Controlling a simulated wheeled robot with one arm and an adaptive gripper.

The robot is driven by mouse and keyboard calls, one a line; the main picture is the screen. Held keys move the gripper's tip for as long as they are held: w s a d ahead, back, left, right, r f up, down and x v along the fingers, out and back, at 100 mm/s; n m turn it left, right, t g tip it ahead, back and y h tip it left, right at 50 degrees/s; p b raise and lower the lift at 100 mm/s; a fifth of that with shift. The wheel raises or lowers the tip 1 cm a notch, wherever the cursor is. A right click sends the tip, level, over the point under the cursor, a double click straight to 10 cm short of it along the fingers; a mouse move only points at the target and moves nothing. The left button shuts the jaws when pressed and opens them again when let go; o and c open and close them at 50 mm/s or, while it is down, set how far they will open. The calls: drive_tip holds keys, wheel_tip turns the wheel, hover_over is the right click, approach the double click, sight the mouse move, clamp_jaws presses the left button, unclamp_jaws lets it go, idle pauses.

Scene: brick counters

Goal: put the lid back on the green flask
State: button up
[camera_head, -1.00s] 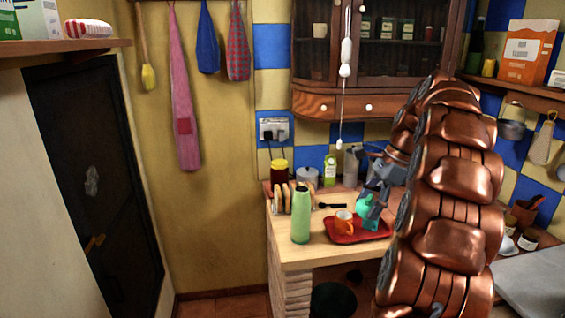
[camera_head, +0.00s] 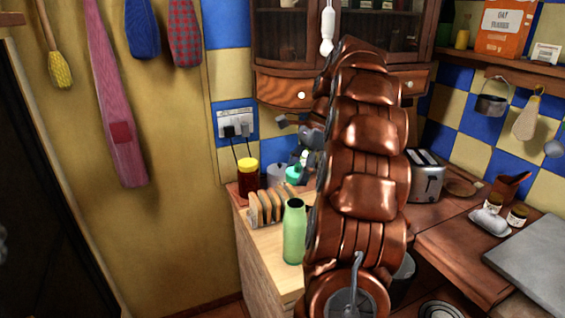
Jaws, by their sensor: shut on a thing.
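The green flask (camera_head: 294,235) stands upright on the light wooden counter (camera_head: 262,243), left of my arm, with no lid on its top. A small teal-green piece, by its look the lid (camera_head: 292,175), shows just above and beyond the flask's mouth in the picture, apart from it. My gripper (camera_head: 301,167) is shut on this lid; only a little of the gripper shows, and my copper arm hides the rest. How far the lid is from the flask in depth, I cannot tell.
A toast rack with toast (camera_head: 266,207) stands close to the flask's left. A red jar with a yellow lid (camera_head: 248,178) and a grey canister (camera_head: 277,174) stand behind. A toaster (camera_head: 426,176) is right of my arm. A cupboard (camera_head: 284,90) hangs above.

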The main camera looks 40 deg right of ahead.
drive_tip(key=shift+w+f, duration=0.2)
drive_tip(key=shift+w, duration=0.05)
wheel_tip(320, 180, down, 6)
drive_tip(key=b, duration=0.4)
drive_tip(key=shift+s+p, duration=0.1)
drive_tip(key=shift+p, duration=0.45)
idle(1.3)
drive_tip(key=shift+f+p, duration=0.15)
drive_tip(key=shift+p, duration=0.15)
idle(1.7)
drive_tip(key=o, duration=1.2)
drive_tip(key=shift+o, duration=1.1)
